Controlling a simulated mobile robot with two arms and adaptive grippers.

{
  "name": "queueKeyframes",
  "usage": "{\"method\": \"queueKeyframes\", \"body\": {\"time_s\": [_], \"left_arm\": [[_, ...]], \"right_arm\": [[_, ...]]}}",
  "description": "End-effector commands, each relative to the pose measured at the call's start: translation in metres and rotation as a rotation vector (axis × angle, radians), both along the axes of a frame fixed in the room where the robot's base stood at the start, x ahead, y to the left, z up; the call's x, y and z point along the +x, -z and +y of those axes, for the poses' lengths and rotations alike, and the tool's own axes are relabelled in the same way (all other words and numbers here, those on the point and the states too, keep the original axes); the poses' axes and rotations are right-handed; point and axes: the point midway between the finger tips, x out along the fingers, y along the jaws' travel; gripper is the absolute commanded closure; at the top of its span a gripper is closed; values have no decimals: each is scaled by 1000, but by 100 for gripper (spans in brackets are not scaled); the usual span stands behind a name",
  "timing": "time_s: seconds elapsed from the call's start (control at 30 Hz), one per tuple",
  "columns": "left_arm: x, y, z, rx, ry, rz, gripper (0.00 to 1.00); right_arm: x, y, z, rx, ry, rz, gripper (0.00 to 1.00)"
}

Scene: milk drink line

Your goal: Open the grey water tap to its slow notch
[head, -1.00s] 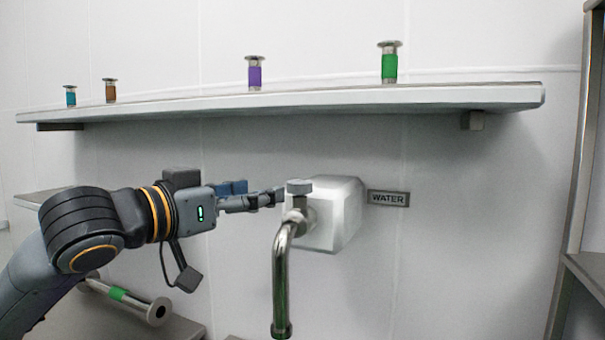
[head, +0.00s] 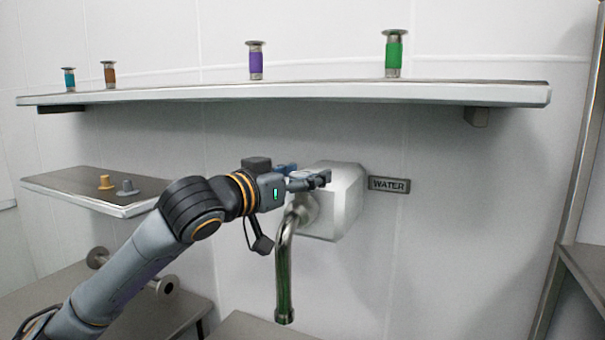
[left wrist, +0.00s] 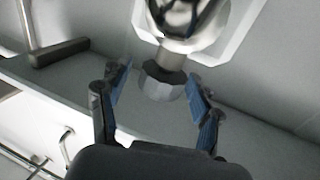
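The water tap has a chrome spout (head: 284,265) that bends down from a pale wall block (head: 343,205) beside the WATER plate (head: 389,184). Its grey knob is hidden behind my gripper in the head view. In the left wrist view the faceted grey knob (left wrist: 163,84) sits between the fingers, with a gap visible on each side. My left gripper (head: 308,179) is at the tap's top, in front of the wall block. It is open, its blue pads (left wrist: 160,80) on either side of the knob. My right gripper is not in view.
A long shelf (head: 300,92) above carries teal, brown, purple and green banded fittings. A small shelf (head: 140,208) at left holds an orange knob (head: 105,182) and a grey knob (head: 128,187). A rack (head: 572,200) stands at right. The wall below the WATER plate is clear.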

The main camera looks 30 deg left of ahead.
Motion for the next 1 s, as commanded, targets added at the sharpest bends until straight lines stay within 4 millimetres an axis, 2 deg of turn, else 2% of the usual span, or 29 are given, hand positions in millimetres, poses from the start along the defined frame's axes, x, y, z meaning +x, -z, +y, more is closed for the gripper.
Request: {"method": "queueKeyframes", "body": {"time_s": [0.03,0.2,0.27,0.57,1.0], "left_arm": [[0,0,0,0,0,0,48],[0,0,0,0,0,0,82],[0,0,0,0,0,0,91],[0,-1,-1,-2,-39,0,91],[0,-2,-2,-5,-314,2,91]], "right_arm": [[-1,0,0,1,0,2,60],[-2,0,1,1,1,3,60],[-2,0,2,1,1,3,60],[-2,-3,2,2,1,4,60],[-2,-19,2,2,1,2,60]]}}
